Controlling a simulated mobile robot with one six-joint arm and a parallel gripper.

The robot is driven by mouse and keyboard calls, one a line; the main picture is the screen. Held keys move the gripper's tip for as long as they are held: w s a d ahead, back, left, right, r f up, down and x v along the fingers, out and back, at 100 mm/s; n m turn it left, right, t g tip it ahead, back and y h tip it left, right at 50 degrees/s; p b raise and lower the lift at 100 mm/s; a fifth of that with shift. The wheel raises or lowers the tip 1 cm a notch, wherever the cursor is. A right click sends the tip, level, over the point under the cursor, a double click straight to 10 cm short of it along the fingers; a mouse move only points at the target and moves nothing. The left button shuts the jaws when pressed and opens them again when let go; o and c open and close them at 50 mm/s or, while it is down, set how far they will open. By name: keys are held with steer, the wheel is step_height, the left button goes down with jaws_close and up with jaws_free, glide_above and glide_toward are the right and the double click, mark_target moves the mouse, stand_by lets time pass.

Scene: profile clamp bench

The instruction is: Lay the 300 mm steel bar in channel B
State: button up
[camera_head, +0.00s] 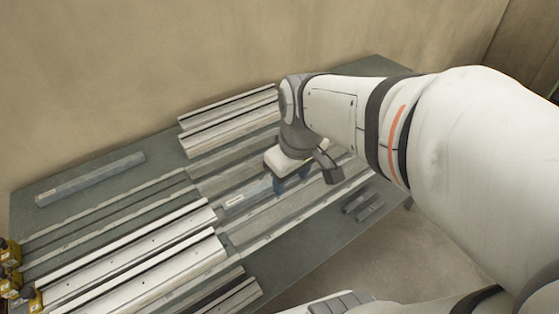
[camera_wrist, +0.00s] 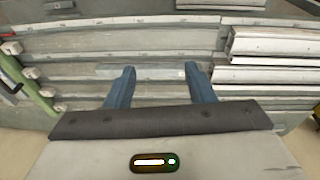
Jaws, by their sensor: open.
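My gripper (camera_head: 290,180) is over the middle of the bench, pointing down, its two blue fingers apart. A short grey steel bar (camera_head: 248,194) lies in a long channel just left of the fingers. It also shows in the wrist view (camera_wrist: 118,70), near the left fingertip. A longer grey bar (camera_head: 90,180) lies apart at the back left of the bench. No channel letters are readable, so I cannot tell which channel is B. The bars' lengths are not marked legibly.
Light slotted profiles stand at the back (camera_head: 232,122) and front left (camera_head: 140,270) of the grey bench (camera_head: 375,66). Yellow clamps (camera_head: 12,270) sit at the left end. Small dark blocks (camera_head: 362,205) lie near the right front edge. A wall runs behind.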

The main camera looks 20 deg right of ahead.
steer(key=shift+s+a+f+m+t, duration=0.15)
steer(key=shift+s+a+m, duration=0.05)
steer(key=shift+s+m, duration=0.85)
steer(key=shift+s+a+f+m+t, duration=0.1)
steer(key=shift+s+a+m+t, duration=0.05)
steer(key=shift+s+m, duration=0.85)
